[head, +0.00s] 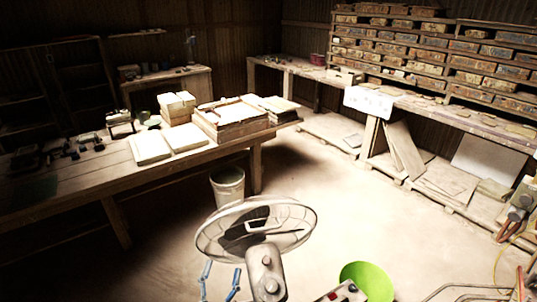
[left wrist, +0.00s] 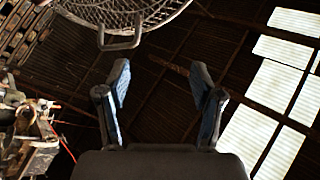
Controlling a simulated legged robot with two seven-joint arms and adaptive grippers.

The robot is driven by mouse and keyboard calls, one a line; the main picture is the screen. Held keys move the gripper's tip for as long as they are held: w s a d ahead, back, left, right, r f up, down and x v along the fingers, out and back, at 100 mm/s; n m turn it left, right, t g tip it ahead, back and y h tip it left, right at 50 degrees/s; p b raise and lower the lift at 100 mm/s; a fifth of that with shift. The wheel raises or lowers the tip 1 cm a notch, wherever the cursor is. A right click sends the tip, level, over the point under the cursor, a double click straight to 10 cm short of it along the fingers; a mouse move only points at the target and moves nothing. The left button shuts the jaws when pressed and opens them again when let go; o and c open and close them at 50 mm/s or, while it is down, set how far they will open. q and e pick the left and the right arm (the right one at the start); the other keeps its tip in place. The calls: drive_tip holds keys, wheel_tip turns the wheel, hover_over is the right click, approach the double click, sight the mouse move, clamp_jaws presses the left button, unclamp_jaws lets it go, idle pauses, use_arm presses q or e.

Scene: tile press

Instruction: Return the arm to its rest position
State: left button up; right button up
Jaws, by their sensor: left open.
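My left gripper (head: 220,281) shows at the bottom of the head view as two blue fingers, apart, just below the left side of a round wire guard that looks like a fan (head: 285,240). In the left wrist view the same gripper (left wrist: 163,95) is open. Its two blue-padded fingers stand apart with nothing between them. Behind them are the dark roof and bright panes. The wire guard (left wrist: 125,10) shows at the top of that view, apart from the fingers. Most of my left arm is hidden, and my right gripper is not in view.
A wooden bench (head: 75,200) with stacked pale tiles and a wooden box stands at the left. A bucket (head: 228,187) stands beside it. A long bench (head: 460,118) with stacked trays runs along the right. A green round object (head: 367,281) is at lower right. The middle floor is clear.

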use_arm(q)
drive_tip(key=s+a+f+n+g+y, duration=0.2)
drive_tip(key=a+f+n+g+y, duration=0.15)
drive_tip(key=f, duration=0.65)
drive_tip(key=s+a+f+n+g+y, duration=0.25)
drive_tip(key=a+f+g, duration=0.2)
drive_tip(key=f, duration=0.65)
drive_tip(key=s+a+f+g+h, duration=0.1)
drive_tip(key=s+f+g, duration=0.5)
drive_tip(key=s+f, duration=0.3)
drive_tip(key=s+a+f+g, duration=0.1)
drive_tip(key=s+f+g, duration=0.5)
drive_tip(key=s, duration=0.6)
drive_tip(key=s+f, duration=0.2)
drive_tip(key=f, duration=1.2)
drive_tip(key=s+f, duration=0.2)
drive_tip(key=f, duration=1.3)
drive_tip(key=shift+s+f+g+p, duration=0.15)
drive_tip(key=shift+s+g+p, duration=0.1)
drive_tip(key=shift+g+p, duration=0.05)
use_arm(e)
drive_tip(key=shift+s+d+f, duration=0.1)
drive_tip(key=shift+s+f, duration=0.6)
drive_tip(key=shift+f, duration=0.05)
